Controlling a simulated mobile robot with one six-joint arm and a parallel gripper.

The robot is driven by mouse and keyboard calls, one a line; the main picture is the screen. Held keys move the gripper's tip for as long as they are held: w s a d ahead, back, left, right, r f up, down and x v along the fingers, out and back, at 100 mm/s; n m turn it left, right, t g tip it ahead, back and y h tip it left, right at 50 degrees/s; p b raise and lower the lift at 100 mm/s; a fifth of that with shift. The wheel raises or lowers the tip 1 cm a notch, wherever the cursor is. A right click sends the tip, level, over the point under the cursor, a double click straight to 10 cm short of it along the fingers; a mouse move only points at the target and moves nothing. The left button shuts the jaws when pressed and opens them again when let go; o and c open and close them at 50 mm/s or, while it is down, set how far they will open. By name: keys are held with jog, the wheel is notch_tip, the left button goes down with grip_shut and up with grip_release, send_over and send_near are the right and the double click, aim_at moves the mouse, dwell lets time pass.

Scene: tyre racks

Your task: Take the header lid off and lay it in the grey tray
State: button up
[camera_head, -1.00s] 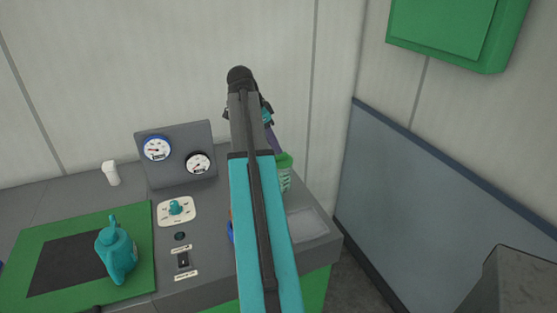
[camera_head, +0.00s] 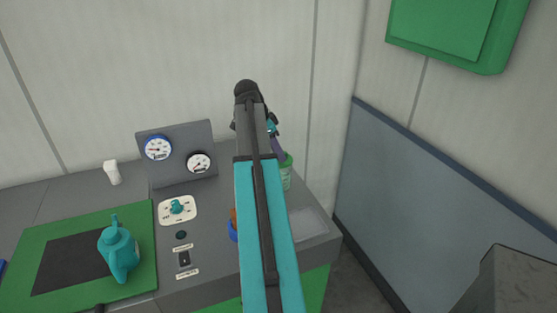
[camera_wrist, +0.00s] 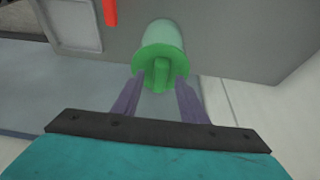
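The green lid (camera_head: 287,160) sits on top of an upright canister (camera_head: 286,182) at the right of the grey bench. In the wrist view the lid (camera_wrist: 148,58) has a raised grip bar in its middle, and the canister body (camera_wrist: 164,32) shows behind it. My gripper (camera_wrist: 158,80) is open, its purple fingertips at either side of the bar near the lid's rim. I cannot tell whether they touch it. In the head view my arm hides part of the gripper. The grey tray (camera_head: 308,222) lies at the bench's front right corner; it also shows in the wrist view (camera_wrist: 75,24).
A gauge panel (camera_head: 176,153) and a teal knob (camera_head: 177,207) are left of my arm. A teal oil can (camera_head: 118,252) stands on a green mat (camera_head: 144,275). A blue-rimmed item (camera_head: 233,231) is partly behind my arm. A blue-grey wall panel stands at right.

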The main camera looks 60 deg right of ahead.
grip_shut()
jog(key=shift+r, duration=0.25)
jog(key=shift+r+b, duration=0.65)
jog(key=shift+r, duration=0.65)
jog(key=shift+a+r, duration=0.1)
jog(key=shift+r, duration=0.1)
jog(key=s+a+b, duration=0.1)
jog(key=s+a, duration=0.3)
jog(key=a, duration=0.3)
jog(key=s+a+r+b, duration=0.1)
jog(key=s+a+b, duration=0.1)
jog(key=s+a, duration=0.2)
jog(key=shift+a+r, duration=0.25)
jog(key=shift+a, duration=1.1)
